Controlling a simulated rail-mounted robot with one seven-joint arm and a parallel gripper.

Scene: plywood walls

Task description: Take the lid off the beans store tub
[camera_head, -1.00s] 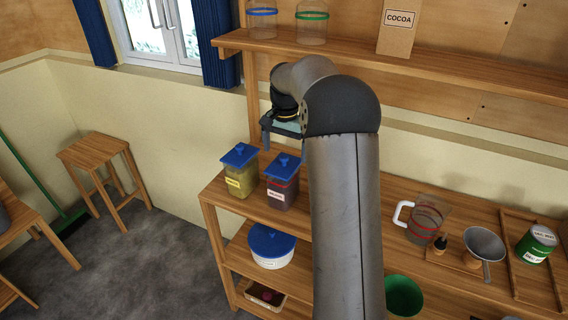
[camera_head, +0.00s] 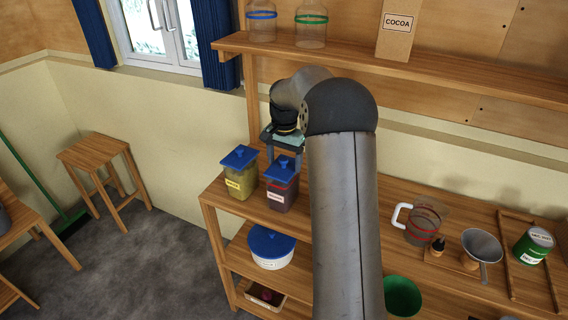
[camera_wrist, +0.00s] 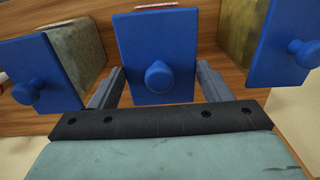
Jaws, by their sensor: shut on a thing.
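A clear square tub (camera_head: 281,196) with dark reddish contents stands on the counter under a blue lid (camera_head: 283,172). Its label is too small to read surely, so I cannot confirm that it is the beans tub. In the wrist view this blue lid (camera_wrist: 159,45) with its round knob (camera_wrist: 159,78) is in the middle. In the head view my gripper (camera_head: 284,152) is right above the tub. The lid looks seated on the tub.
A yellow-content tub (camera_head: 240,184) with a blue lid stands close on the left. Another blue-lidded tub (camera_wrist: 45,75) is close on the other side, hidden behind my arm in the head view. A measuring jug (camera_head: 423,222) and funnel (camera_head: 482,246) stand farther right.

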